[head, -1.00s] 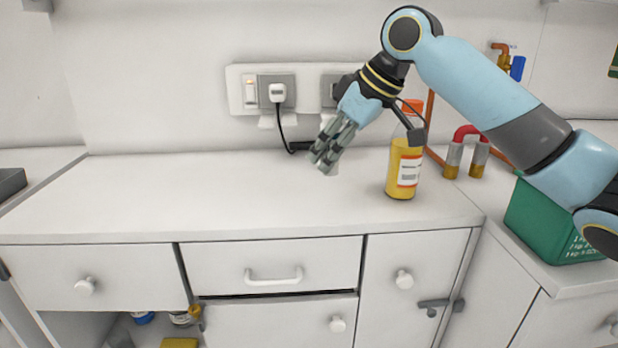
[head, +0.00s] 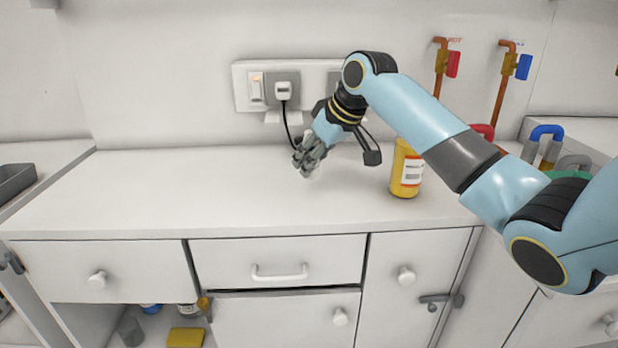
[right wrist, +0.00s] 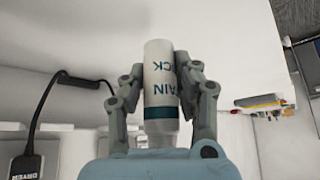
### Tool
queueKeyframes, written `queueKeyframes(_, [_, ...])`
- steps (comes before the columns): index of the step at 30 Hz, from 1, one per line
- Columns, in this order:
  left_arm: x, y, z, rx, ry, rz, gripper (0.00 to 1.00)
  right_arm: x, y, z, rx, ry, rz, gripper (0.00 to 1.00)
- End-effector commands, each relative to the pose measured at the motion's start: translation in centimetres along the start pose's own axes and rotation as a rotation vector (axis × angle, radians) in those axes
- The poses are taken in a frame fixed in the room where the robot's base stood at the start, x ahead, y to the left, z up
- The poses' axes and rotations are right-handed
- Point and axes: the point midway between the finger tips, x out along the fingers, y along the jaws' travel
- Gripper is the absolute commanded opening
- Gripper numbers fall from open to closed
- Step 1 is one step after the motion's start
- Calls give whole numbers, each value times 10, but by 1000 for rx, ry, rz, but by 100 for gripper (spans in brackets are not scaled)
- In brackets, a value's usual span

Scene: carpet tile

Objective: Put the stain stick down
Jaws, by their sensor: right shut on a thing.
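The stain stick is a white cylinder with dark teal lettering and a teal band; it shows in the right wrist view (right wrist: 160,62). My right gripper (right wrist: 161,92) is shut on it, one finger on each side. In the head view the right gripper (head: 309,158) is low over the worktop (head: 190,195), in front of the wall sockets. Only a small pale part of the stick (head: 316,172) shows there behind the fingers. I cannot tell whether the stick touches the worktop. My left gripper is not in view.
A black plug cable (head: 287,125) hangs from the socket panel behind the gripper. The worktop to the left is clear.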

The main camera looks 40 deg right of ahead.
Motion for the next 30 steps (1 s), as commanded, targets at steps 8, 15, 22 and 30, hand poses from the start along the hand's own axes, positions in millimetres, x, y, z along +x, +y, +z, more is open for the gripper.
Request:
queueKeyframes(8, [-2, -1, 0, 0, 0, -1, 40, 28, -5, 12, 0, -4, -2, 0])
queueKeyframes(15, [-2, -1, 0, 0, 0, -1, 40, 41, -4, 20, -2, -1, 0, 0])
queueKeyframes(22, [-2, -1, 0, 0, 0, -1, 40, 42, -4, 21, -1, -2, 0, 0])
queueKeyframes(30, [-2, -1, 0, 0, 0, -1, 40, 42, -4, 21, -1, -1, 0, 53])
